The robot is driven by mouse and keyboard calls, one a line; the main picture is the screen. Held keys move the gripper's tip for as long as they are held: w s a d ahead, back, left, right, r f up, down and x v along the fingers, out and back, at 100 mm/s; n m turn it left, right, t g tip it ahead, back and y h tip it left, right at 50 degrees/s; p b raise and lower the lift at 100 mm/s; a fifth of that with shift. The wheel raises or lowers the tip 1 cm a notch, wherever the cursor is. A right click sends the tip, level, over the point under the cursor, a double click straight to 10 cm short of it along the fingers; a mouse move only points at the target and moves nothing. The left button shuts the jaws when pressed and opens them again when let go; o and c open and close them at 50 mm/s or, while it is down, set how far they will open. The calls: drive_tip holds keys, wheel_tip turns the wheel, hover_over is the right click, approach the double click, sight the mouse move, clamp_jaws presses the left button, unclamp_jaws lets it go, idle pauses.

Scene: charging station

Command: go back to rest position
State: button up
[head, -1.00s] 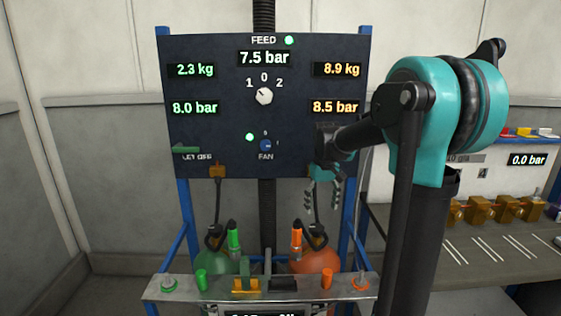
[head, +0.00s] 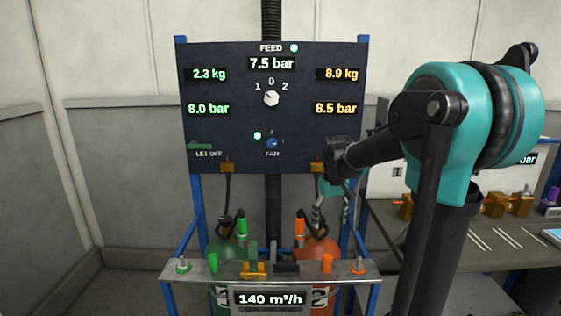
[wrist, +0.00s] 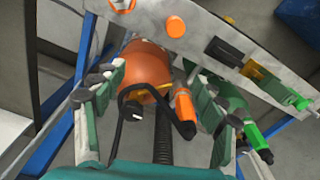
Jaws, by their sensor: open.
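My gripper (head: 326,203) hangs below the bottom edge of the dark panel, in front of its right side, in the head view. In the wrist view my gripper (wrist: 155,72) has its two grey-green fingers spread wide apart, with nothing held between them. Beyond the fingers, an orange cylinder (wrist: 147,62) with a black hose and an orange-capped valve (wrist: 184,104) show between them. I cannot tell whether a finger touches anything. My teal arm joint stands at the right of the head view.
The dark panel (head: 225,130) carries readouts and knobs. A metal shelf (head: 205,268) with green and orange fittings stands in front of the green cylinder (head: 222,250) and orange cylinder (head: 318,251). A workbench (head: 470,262) with brass blocks stands right. Floor at left is clear.

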drive_tip(key=s+d+f+m+t, duration=0.1)
drive_tip(key=s+f, duration=0.5)
drive_tip(key=s, duration=0.4)
drive_tip(key=s+d+f+m+t, duration=0.1)
drive_tip(key=s+d+f+t, duration=0.1)
drive_tip(key=s+f, duration=0.5)
drive_tip(key=s, duration=0.3)
drive_tip(key=shift+m+t, duration=0.3)
drive_tip(key=shift+m, duration=0.1)
